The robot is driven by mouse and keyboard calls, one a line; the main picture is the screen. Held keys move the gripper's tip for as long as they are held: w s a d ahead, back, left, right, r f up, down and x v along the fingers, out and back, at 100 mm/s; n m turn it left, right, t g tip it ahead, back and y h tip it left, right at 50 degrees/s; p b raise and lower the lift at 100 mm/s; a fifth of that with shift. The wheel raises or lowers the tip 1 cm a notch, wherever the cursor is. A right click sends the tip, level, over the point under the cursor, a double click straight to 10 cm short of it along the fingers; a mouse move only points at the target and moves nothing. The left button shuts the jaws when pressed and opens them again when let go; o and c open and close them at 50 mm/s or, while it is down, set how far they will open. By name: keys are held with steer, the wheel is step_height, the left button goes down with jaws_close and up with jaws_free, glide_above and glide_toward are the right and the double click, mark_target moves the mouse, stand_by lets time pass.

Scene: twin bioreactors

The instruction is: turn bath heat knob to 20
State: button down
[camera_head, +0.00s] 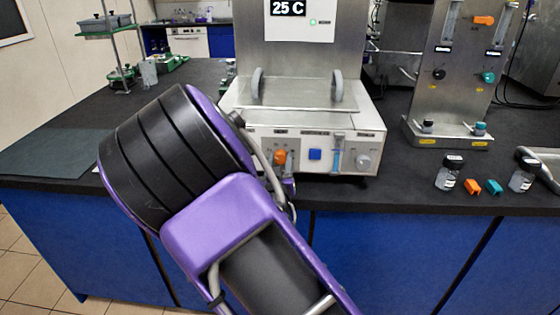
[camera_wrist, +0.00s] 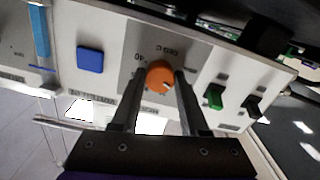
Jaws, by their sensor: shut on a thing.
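The water bath (camera_head: 315,122) is a white box with a front control panel, standing on the dark bench. Its orange heat knob (camera_head: 279,157) sits at the left of the panel in the head view. In the wrist view the panel is turned over, and the orange knob (camera_wrist: 160,74) shows a pale mark toward its lower right. My gripper (camera_wrist: 160,78) is shut on the knob, one finger on each side. The head view mostly hides my gripper behind my purple arm. The display (camera_head: 288,9) above the bath reads 25 C. The dial figures are too blurred to read fully.
A blue button (camera_wrist: 90,59) is beside the knob; a green switch (camera_wrist: 215,97) and a black switch (camera_wrist: 253,106) are on its other side. A grey-white knob (camera_head: 364,161) is at the panel's right. Bottles (camera_head: 448,175) and small coloured clips (camera_head: 473,186) stand further right.

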steer(key=shift+c, duration=2.1)
jaws_free()
steer(key=s+p, duration=0.9)
steer(key=s, duration=0.8)
steer(key=shift+s+a, duration=0.25)
steer(key=shift+a, duration=0.1)
